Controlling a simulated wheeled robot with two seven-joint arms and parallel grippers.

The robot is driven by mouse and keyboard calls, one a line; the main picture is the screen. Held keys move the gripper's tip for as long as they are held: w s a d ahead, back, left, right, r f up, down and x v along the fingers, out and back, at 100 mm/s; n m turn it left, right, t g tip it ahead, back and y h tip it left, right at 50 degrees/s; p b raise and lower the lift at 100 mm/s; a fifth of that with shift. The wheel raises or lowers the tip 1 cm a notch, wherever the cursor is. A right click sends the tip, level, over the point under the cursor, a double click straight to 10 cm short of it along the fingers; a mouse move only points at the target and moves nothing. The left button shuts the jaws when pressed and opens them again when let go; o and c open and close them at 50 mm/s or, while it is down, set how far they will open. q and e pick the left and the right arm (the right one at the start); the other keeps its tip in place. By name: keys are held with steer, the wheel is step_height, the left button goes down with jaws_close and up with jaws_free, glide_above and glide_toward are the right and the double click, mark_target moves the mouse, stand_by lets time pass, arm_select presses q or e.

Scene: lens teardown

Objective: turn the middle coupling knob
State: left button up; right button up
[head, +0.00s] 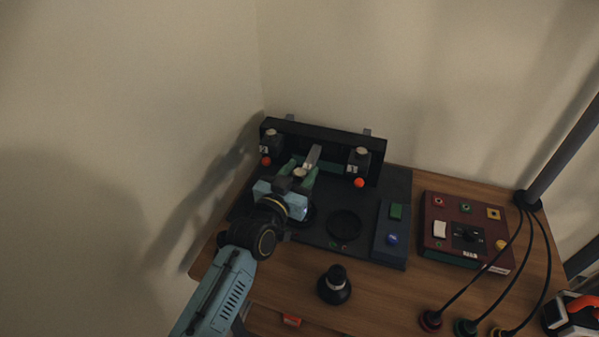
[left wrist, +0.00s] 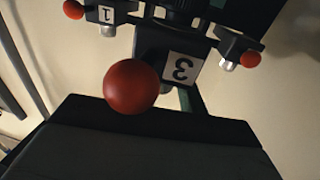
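The black coupling stand (head: 330,136) stands at the back left of the bench, with a numbered block and pale-topped knob at the left (head: 272,138) and at the right (head: 358,158). My left gripper (head: 298,176) is at the middle position, its fingers around a pale round top that looks like the middle knob (head: 299,172). The gripper hides most of the middle block, and its grip is unclear. In the left wrist view, the block marked 3 (left wrist: 181,67) is in the middle, behind a large red ball (left wrist: 131,87). The block marked 1 (left wrist: 107,13) is to the left.
Orange balls hang below the left (head: 266,161) and right (head: 359,183) blocks. A black ring (head: 344,226) lies on the dark mat. A black lens-like part (head: 334,286) stands in front. A dark red control box (head: 465,232) and cables are at the right.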

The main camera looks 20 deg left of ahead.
arm_select(q)
steer(key=c, duration=0.8)
steer(key=shift+r+m+h, duration=0.1)
steer(key=shift+m+h, duration=0.4)
steer(key=shift+h, duration=0.4)
arm_select(e)
steer(key=shift+a+f, duration=0.25)
steer(key=shift+a, duration=0.15)
arm_select(q)
steer(key=shift+m+g+h, duration=0.3)
arm_select(e)
steer(key=shift+d, duration=0.15)
arm_select(q)
steer(key=o, duration=1)
arm_select(e)
steer(key=shift+d, duration=0.5)
